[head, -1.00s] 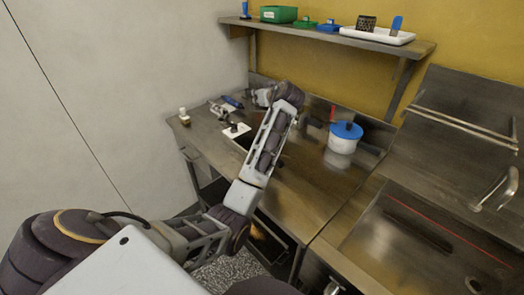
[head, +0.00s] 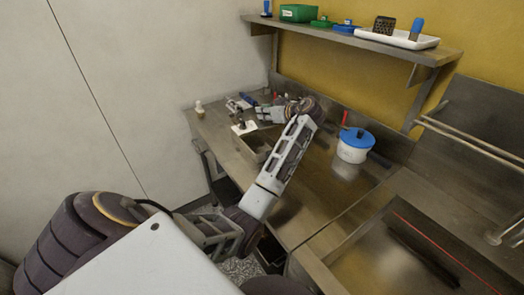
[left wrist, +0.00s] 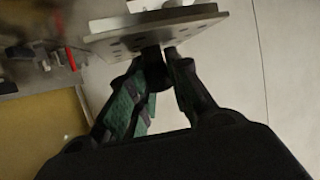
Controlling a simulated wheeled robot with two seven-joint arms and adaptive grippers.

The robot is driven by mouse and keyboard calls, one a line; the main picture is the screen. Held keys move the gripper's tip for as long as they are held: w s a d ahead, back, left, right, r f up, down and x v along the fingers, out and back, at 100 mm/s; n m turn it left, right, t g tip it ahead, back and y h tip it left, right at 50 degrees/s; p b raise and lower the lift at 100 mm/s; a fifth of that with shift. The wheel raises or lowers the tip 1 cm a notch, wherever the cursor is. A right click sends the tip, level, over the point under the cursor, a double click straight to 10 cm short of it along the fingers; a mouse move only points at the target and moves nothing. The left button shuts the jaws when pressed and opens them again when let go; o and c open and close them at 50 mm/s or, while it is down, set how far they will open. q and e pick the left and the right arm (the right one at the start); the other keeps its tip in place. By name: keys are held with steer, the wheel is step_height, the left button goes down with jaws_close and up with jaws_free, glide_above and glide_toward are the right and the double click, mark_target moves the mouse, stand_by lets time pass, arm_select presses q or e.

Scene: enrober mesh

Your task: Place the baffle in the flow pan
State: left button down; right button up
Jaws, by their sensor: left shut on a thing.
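My left gripper (head: 278,113) is over the back left of the steel counter. In the left wrist view, its green-padded fingers (left wrist: 162,58) are shut on the dark knob of a pale flat plate with small holes, the baffle (left wrist: 158,34). The plate lies across the fingertips. In the head view, the baffle is small and partly hidden by the gripper. The flow pan seems to be the rectangular recess (head: 256,142) in the counter, just in front of the gripper and partly hidden by my arm. My right gripper is out of view.
A white board (head: 244,128) with a dark upright piece lies left of the gripper. A small bottle (head: 199,109) stands at the left edge. A blue-lidded white pot (head: 355,146) stands to the right. A loaded shelf (head: 357,47) hangs above.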

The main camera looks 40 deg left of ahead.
mark_target(258, 124)
arm_select(q)
steer(key=shift+s+f+n+g, duration=0.1)
steer(key=shift+s+n+g, duration=0.2)
steer(key=shift+s, duration=0.2)
steer(key=shift+s+f+n+g, duration=0.15)
steer(key=shift+s+n+g, duration=0.6)
steer(key=shift+s, duration=0.4)
steer(key=shift+s+d+f+n+g, duration=0.2)
steer(key=shift+s+n+g, duration=0.15)
steer(key=shift+s+g, duration=0.2)
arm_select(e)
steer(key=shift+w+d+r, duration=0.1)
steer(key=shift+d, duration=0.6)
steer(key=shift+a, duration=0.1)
